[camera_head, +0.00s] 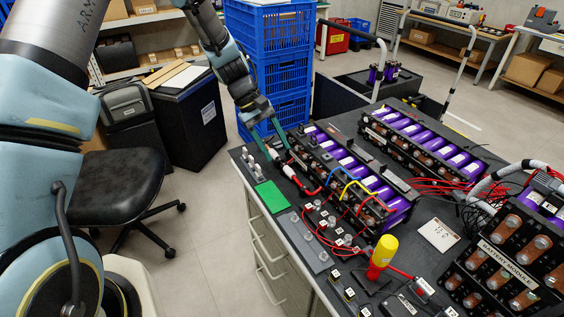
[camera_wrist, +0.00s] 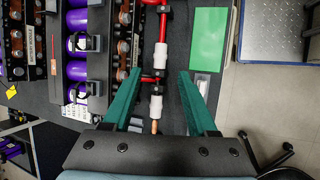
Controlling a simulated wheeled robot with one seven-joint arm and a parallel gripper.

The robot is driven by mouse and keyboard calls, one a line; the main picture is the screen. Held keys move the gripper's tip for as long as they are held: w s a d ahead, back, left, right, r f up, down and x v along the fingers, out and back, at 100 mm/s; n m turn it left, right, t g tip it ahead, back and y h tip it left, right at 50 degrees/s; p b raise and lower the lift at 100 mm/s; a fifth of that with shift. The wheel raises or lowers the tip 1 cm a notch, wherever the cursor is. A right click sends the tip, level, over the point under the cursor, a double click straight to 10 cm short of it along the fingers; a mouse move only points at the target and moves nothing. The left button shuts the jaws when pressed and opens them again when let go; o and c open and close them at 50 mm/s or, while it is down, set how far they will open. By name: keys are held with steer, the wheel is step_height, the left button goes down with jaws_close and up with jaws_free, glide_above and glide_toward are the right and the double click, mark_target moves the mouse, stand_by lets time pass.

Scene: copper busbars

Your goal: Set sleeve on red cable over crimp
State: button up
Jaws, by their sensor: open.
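The red cable (camera_head: 308,187) lies along the bench's near left part, beside a battery module. In the wrist view the red cable (camera_wrist: 163,30) runs between my fingers to a copper-coloured end (camera_wrist: 154,127). White cylindrical pieces sit around its line, an upper one (camera_wrist: 160,55) and a lower one (camera_wrist: 156,106); which is the sleeve and which covers the crimp I cannot tell. My gripper (camera_wrist: 159,73) has green fingers, open on either side of the cable, with gaps on both sides. In the head view my gripper (camera_head: 265,137) is over the bench's far left corner.
Battery modules with purple cells (camera_head: 340,155) stand close beside the cable. A green card (camera_head: 271,196) lies near the bench's left edge. Blue crates (camera_head: 270,60) and a black chair (camera_head: 122,182) stand off the bench.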

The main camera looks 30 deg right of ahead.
steer(key=shift+b+v, duration=0.3)
steer(key=shift+v, duration=1.9)
steer(key=w+a+r+t+y, duration=0.1)
steer(key=w+a+r+t, duration=0.15)
steer(key=a, duration=0.85)
steer(key=w+a+r+t, duration=0.1)
steer(key=w+a+r, duration=0.15)
steer(key=a, duration=0.85)
steer(key=s+a+r+t+y, duration=0.1)
steer(key=s+a, duration=0.2)
steer(key=a, duration=0.5)
steer(key=s+a+r+t, duration=0.1)
steer(key=s+a, duration=0.2)
steer(key=a, duration=0.5)
steer(key=shift+s+a+r+t+y, duration=0.25)
steer(key=shift+a+r+t+y, duration=0.1)
steer(key=shift+r+y, duration=0.05)
